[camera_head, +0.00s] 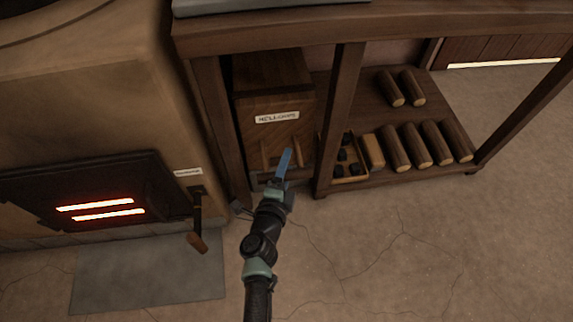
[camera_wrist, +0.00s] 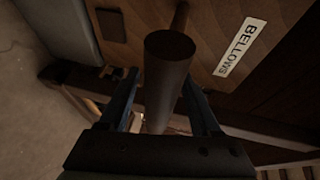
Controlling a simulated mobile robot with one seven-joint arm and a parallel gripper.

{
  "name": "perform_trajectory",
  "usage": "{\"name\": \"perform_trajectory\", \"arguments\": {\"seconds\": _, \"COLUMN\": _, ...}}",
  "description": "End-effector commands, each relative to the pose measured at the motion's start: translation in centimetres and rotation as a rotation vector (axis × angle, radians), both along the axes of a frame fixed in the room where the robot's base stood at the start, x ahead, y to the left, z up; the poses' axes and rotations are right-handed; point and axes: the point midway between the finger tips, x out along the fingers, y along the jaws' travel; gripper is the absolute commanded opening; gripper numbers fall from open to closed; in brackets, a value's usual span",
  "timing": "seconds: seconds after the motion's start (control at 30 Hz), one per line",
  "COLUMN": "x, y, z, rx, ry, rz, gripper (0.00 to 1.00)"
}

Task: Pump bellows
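The bellows is a brown wooden box (camera_head: 262,92) under the bench in the head view. Its pale label (camera_head: 277,117) is hard to read there, but the wrist view shows a label (camera_wrist: 240,46) reading BELLOWS on brown wood. My gripper (camera_head: 284,164), with blue fingers, is at the front of the box near its lower edge. In the wrist view, my gripper's fingers (camera_wrist: 162,95) stand on either side of a dark round wooden handle (camera_wrist: 168,75). They look open, with a small gap beside the handle. The handle's far end is partly hidden.
An oven (camera_head: 95,115) with glowing slots stands at left, with a wooden-gripped lever (camera_head: 197,242) on its front. A small tray (camera_head: 350,180) of dark lumps and several logs (camera_head: 395,148) lie on the low shelf at right. A bench post (camera_head: 338,115) stands close to my gripper.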

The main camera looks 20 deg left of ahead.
Motion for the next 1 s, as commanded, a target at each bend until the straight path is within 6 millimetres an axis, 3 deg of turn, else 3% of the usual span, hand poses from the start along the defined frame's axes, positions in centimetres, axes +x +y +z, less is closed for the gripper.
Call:
{"name": "perform_trajectory", "arguments": {"seconds": 0.23, "x": -0.2, "y": -0.1, "z": 0.1, "rx": 0.001, "ry": 0.0, "rz": -0.001, "gripper": 0.64}}
{"name": "perform_trajectory", "arguments": {"seconds": 0.37, "x": -1.3, "y": -0.3, "z": 0.3, "rx": 0.0, "ry": 0.002, "rz": -0.001, "gripper": 0.64}}
{"name": "perform_trajectory", "arguments": {"seconds": 0.8, "x": -9.6, "y": -1.9, "z": 2.0, "rx": -0.001, "ry": 0.003, "rz": 0.0, "gripper": 0.64}}
{"name": "perform_trajectory", "arguments": {"seconds": 1.0, "x": -12.0, "y": -2.4, "z": 2.3, "rx": -0.001, "ry": 0.001, "rz": 0.001, "gripper": 0.64}}
